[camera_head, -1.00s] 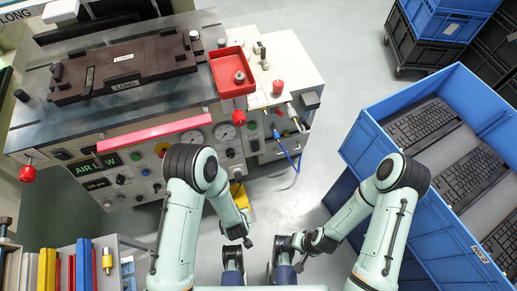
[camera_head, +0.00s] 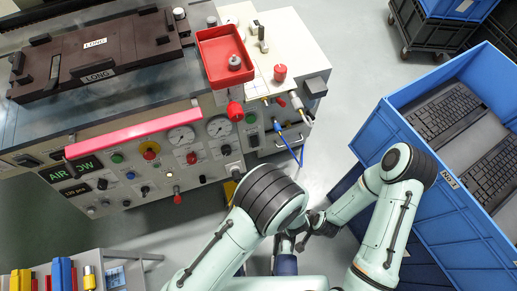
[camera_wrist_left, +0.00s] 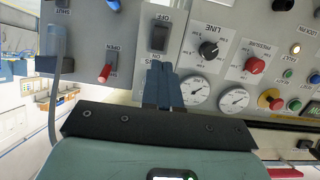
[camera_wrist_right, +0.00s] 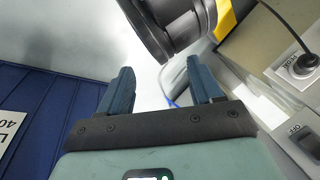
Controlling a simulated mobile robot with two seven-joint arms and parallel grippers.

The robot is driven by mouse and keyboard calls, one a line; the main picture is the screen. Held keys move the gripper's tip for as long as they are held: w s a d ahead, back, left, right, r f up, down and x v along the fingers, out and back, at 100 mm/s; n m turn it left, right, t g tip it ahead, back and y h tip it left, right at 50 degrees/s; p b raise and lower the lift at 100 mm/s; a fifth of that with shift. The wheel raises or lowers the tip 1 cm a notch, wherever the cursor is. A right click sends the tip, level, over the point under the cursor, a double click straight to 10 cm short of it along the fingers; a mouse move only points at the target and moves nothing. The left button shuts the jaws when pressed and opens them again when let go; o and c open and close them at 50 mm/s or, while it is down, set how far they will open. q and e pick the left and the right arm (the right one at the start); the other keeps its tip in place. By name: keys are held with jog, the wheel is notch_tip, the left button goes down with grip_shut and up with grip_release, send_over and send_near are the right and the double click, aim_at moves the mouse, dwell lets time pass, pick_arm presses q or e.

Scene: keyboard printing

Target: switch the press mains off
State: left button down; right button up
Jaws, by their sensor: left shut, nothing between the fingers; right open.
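The press control panel (camera_head: 145,170) is at the left in the head view. In the left wrist view it is upside down. A black rocker switch (camera_wrist_left: 160,36) marked OFF at one end is straight beyond my left fingertips, with its other label partly hidden. My left gripper (camera_wrist_left: 160,70) is shut and empty, its tips close to that switch; contact cannot be told. In the head view my left gripper is hidden behind its own arm. My right gripper (camera_wrist_right: 160,75) is open and empty, away from the panel.
Near the switch are a black LINE knob (camera_wrist_left: 208,50), two gauges (camera_wrist_left: 195,90), a red PRESSURE knob (camera_wrist_left: 255,65) and a red lever (camera_wrist_left: 105,73). A red tray (camera_head: 222,75) stands on the press.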

pick_arm(q)
jog(key=b, duration=0.3)
send_near(256, 145)
jog(key=x, duration=0.4)
jog(key=shift+b+x, duration=0.5)
jog(key=shift+x, duration=0.5)
jog(key=shift+w+a+f, duration=0.15)
jog(key=shift+w, duration=0.25)
pick_arm(e)
notch_tip(256, 145, down, 6)
jog(key=w+d, duration=0.2)
jog(key=shift+d+r+m+t+h, duration=0.2)
jog(key=shift+d+m+t+h, duration=0.1)
jog(key=shift+d+h, duration=0.1)
jog(key=shift+w, duration=0.1)
